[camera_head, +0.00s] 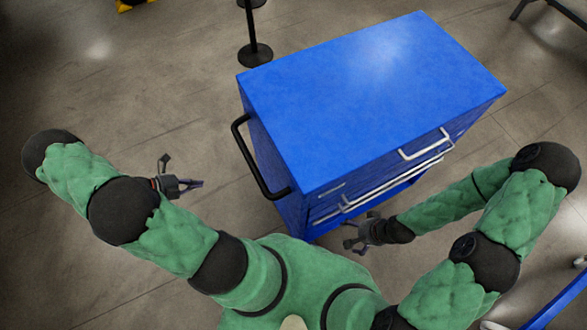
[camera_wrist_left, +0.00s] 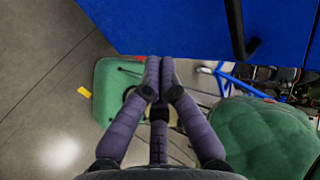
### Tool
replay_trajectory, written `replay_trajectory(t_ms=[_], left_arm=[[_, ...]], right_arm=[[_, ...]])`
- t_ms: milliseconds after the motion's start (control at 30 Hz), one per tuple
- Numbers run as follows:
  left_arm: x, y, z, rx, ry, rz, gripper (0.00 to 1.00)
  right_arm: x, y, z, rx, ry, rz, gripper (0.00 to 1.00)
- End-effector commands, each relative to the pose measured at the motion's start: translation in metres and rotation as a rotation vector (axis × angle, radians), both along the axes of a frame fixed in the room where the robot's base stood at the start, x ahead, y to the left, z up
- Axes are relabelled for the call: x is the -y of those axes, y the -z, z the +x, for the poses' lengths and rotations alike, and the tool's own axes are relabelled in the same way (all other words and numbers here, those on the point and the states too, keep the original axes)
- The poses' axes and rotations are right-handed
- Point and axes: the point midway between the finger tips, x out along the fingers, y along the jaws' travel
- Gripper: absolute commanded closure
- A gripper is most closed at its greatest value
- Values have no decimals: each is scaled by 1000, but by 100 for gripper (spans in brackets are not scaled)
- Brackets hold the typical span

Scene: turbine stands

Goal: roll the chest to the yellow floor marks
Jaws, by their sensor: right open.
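The blue chest (camera_head: 370,95) stands upright on the floor in front of me. Its black side handle (camera_head: 250,160) faces left, and its silver drawer handles (camera_head: 425,145) face me. In the left wrist view the chest's blue side (camera_wrist_left: 170,25) and black handle (camera_wrist_left: 238,30) show at the top. My left gripper (camera_head: 190,184) is left of the handle, apart from it. In the wrist view its fingertips (camera_wrist_left: 160,64) lie close together with nothing seen between them. My right gripper (camera_head: 352,232) is open and empty near the chest's front lower corner. A yellow floor patch (camera_wrist_left: 84,92) shows in the wrist view.
A black post with a round base (camera_head: 255,54) stands behind the chest. A yellow and black thing (camera_head: 130,4) is cut off at the top left. A blue frame (camera_head: 555,300) is at the lower right. The floor left of the chest is clear.

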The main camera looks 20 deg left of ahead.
Motion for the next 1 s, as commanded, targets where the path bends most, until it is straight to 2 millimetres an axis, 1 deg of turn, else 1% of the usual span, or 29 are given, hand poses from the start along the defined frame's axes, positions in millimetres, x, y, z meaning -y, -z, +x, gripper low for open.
replay_trajectory(t_ms=[800, 1000], left_arm=[[-46, 1, -53, 0, -2, 2, 100], [-52, 0, -61, 0, -1, 0, 100]], right_arm=[[0, 4, 0, 0, 0, 0, 3], [0, 4, 0, 0, 0, 0, 3]])
